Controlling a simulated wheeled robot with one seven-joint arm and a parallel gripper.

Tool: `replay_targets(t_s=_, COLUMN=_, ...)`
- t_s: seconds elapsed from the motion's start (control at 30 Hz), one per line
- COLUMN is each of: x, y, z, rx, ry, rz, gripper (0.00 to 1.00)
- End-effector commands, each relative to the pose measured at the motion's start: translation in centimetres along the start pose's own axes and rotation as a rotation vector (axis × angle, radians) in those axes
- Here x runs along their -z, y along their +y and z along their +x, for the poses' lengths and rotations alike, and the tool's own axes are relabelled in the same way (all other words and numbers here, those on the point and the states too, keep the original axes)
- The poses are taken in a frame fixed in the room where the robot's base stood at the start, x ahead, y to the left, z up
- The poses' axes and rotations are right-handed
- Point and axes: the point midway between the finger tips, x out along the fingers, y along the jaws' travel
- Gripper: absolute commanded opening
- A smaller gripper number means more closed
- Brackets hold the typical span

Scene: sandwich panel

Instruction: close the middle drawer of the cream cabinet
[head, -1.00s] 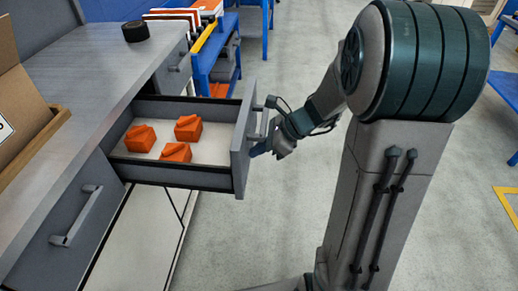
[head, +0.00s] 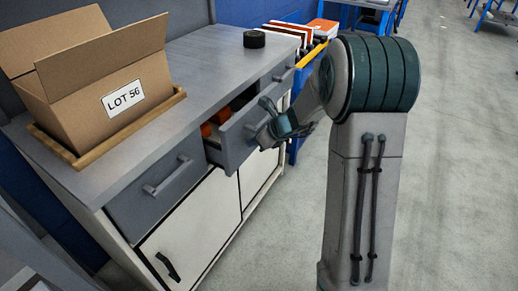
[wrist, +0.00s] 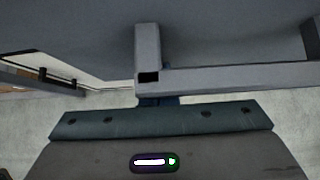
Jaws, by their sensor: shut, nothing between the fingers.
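The cream cabinet (head: 192,228) has cream doors below and a row of grey drawers under a grey top. Its middle drawer (head: 238,142) stands partly open, with orange blocks (head: 222,116) partly visible inside. My gripper (head: 265,138) is shut and empty at the outer side of that drawer's front, close to its handle. In the wrist view, the grey drawer front (wrist: 80,25) fills the top and the handle (wrist: 240,77) crosses just beyond my gripper (wrist: 158,100). The fingertips are mostly hidden, so I cannot tell whether they touch the front.
The left drawer (head: 155,190) and the right drawer (head: 283,70) look shut. On the top are an open cardboard box (head: 95,85) in a wooden tray (head: 75,160) and a black round object (head: 254,39). Free floor (head: 450,180) lies to the right.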

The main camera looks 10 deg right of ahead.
Motion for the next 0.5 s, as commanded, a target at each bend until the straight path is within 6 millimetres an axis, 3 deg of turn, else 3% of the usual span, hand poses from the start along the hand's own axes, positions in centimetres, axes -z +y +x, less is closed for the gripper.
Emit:
replay_targets(t_s=0.2, x=-2.9, y=-0.9, z=2.5, rx=0.013, ry=0.001, rz=0.013, gripper=0.0)
replay_targets(t_s=0.5, x=-5.1, y=-1.0, z=5.0, rx=0.014, ry=0.001, rz=0.013, gripper=0.0)
